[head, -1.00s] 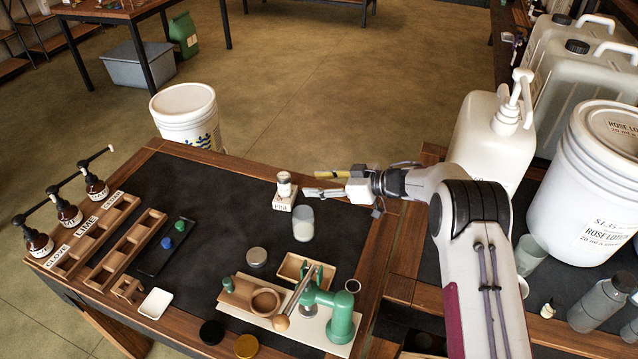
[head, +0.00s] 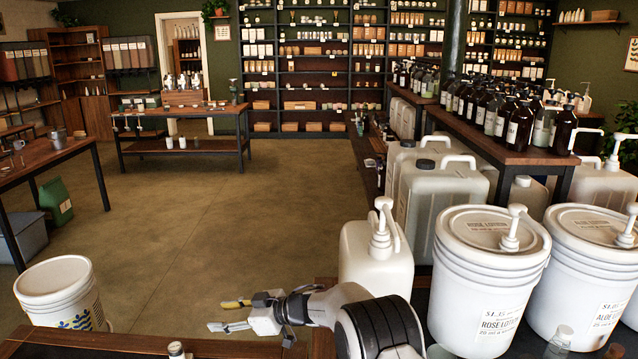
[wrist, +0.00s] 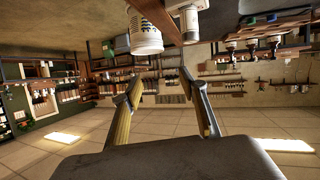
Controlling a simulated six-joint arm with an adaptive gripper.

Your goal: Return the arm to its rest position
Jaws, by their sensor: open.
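My gripper (head: 226,314) is at the lower middle of the head view, pointing left, with its two fingers spread and nothing between them. My grey and white arm reaches in from the bottom edge. In the wrist view the two fingers of my gripper (wrist: 160,78) also stand apart and empty. The wrist picture appears turned over, with the room's shelves behind the fingers.
A white pump jug (head: 376,258) stands close behind my arm. A rose lotion bucket (head: 488,275) and an aloe bucket (head: 592,265) stand at right. A white bucket (head: 62,295) is at lower left. Open floor (head: 240,215) lies beyond my gripper.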

